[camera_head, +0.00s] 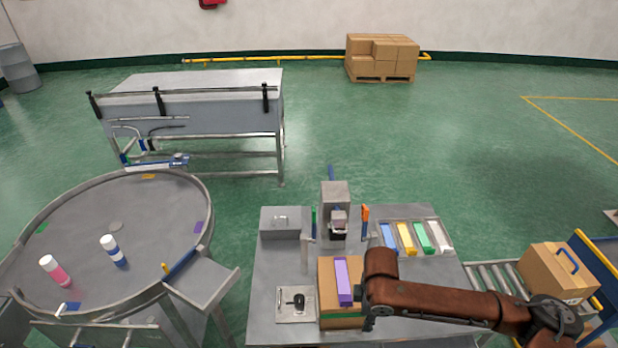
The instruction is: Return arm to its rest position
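My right arm (450,300) reaches in from the right across the front of the grey worktable (270,270). Its gripper (370,312) points down beside the right edge of an open cardboard box (328,308); the fingers are small and dark, so I cannot tell whether they are open or shut. A purple carton (343,282) stands up out of that box, just left of the gripper. I cannot tell whether they touch. My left arm and gripper are not in view.
The crimping machine (335,200) stands behind the box. A tray (437,213) of blue, yellow, green and white cartons is at the right. A roller conveyor (490,278) carries a closed box (555,272).

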